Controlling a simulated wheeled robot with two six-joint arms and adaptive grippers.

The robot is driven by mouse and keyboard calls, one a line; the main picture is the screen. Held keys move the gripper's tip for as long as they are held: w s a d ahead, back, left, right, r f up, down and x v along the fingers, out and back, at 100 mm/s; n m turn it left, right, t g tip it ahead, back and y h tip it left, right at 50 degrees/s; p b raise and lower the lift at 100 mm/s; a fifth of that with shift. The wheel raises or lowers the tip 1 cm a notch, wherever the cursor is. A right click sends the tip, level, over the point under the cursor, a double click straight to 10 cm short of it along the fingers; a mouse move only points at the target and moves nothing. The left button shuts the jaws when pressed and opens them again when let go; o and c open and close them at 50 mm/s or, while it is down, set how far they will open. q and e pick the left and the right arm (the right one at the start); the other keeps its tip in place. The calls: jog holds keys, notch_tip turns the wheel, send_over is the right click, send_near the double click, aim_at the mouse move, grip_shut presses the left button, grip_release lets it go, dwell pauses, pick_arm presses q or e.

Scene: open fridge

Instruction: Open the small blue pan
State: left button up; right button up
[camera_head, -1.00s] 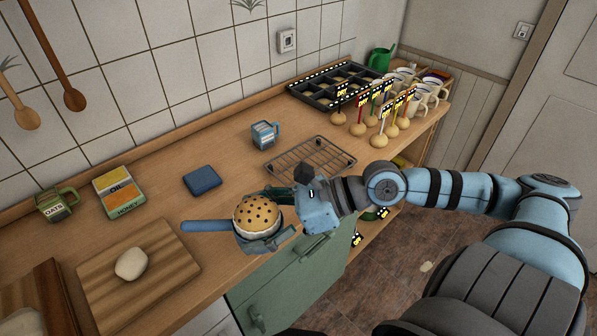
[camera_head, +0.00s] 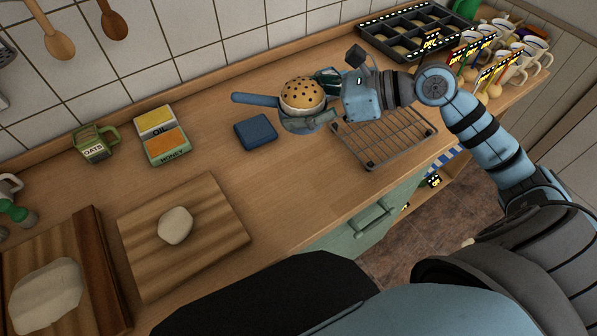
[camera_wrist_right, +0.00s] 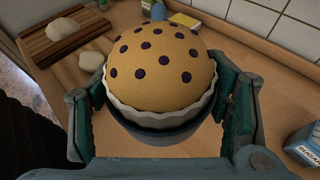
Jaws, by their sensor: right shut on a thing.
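The small blue pan (camera_head: 258,99) shows its blue handle pointing left in the head view. Its rim (camera_wrist_right: 165,140) curves under a muffin (camera_wrist_right: 160,62) in the wrist view. The muffin (camera_head: 301,95) has a golden top with dark spots and a white wrapper, and sits in the pan's mouth, covering it. My right gripper (camera_head: 318,101) is shut around the pan, one finger on each side, seen also in the wrist view (camera_wrist_right: 163,80). The exact finger contact is partly hidden. The pan appears over the counter. My left gripper is not in view.
A blue square item (camera_head: 255,132) lies left of the pan. A wire rack (camera_head: 392,145) is to the right. A cutting board (camera_head: 225,255) with dough, an oats mug (camera_head: 93,147) and an oil-and-honey box (camera_head: 160,135) stand left.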

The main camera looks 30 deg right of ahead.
jog(key=f, duration=0.1)
jog(key=s+f+b, duration=0.1)
jog(key=f, duration=0.2)
jog(key=shift+s+a+f, duration=0.1)
jog(key=shift+s+f, duration=0.25)
jog(key=shift+f, duration=0.05)
jog(key=b, duration=0.2)
send_over(301, 176)
notch_tip(301, 176, down, 7)
jog(key=f, duration=0.2)
jog(key=f+b, duration=0.1)
jog(key=shift+w+f, duration=0.2)
jog(key=shift+w, duration=0.1)
jog(key=f, duration=0.2)
jog(key=f+b, duration=0.1)
jog(key=f, duration=0.1)
jog(key=shift+s, duration=0.4)
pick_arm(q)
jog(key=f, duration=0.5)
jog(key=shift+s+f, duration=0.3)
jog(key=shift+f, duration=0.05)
pick_arm(e)
jog(key=shift+w, duration=0.1)
jog(key=shift+f, duration=0.1)
jog(key=o, duration=1.7)
